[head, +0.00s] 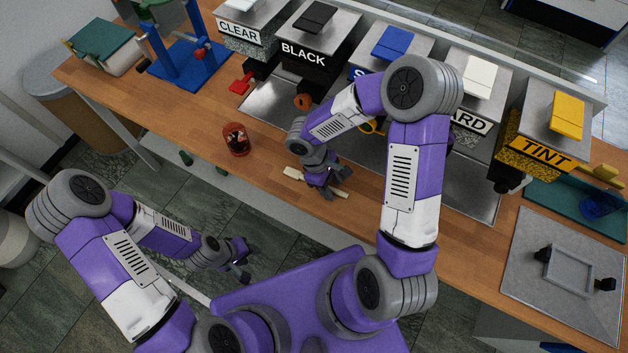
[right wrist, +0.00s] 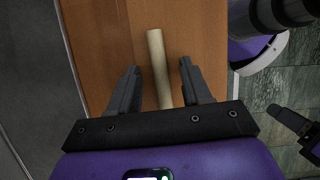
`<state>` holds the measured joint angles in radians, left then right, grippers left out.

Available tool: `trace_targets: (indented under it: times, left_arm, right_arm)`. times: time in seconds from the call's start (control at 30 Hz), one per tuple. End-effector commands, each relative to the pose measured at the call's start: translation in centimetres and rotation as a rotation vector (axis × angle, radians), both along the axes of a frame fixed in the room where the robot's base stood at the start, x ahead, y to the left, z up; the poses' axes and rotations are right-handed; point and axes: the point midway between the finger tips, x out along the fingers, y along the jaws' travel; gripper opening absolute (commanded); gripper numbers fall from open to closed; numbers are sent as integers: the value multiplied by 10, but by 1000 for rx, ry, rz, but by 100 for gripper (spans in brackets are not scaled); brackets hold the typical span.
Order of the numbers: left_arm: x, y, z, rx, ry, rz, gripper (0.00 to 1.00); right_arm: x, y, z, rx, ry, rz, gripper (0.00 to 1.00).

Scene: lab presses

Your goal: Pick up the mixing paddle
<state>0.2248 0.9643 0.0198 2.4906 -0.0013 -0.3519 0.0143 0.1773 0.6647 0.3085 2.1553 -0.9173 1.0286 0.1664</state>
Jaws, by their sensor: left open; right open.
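The mixing paddle (head: 293,173) is a pale wooden stick lying on the wooden bench near its front edge. In the right wrist view the paddle (right wrist: 157,62) runs between the two open fingers of my right gripper (right wrist: 156,85), with a gap on each side. In the head view my right gripper (head: 325,185) is over the paddle and hides its middle; both ends show. My left gripper (head: 241,260) is open and empty, off the bench in front of its edge.
A jar with dark red contents (head: 236,139) stands on the bench left of the paddle. Labelled dispensers, including BLACK (head: 310,55) and TINT (head: 540,150), line the back. A blue press frame (head: 185,62) stands at the left, and a grey plate (head: 570,280) lies at the right.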

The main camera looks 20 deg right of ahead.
Motion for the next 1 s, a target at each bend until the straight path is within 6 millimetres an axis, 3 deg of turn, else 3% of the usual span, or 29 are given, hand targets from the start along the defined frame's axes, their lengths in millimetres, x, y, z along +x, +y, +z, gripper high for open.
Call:
trace_targets:
  times: [0.03,0.33,0.67,1.0]
  left_arm:
    - [0,0,-1,0,0,0,43]
    - [0,0,0,0,0,0,43]
    - [0,0,2,0,0,0,43]
    - [0,0,15,0,0,0,43]
  right_arm:
    - [0,0,-1,0,0,0,45]
    - [0,0,0,0,0,0,0]
    - [0,0,4,0,-2,-1,0]
    - [1,0,69,-1,-6,-1,0]
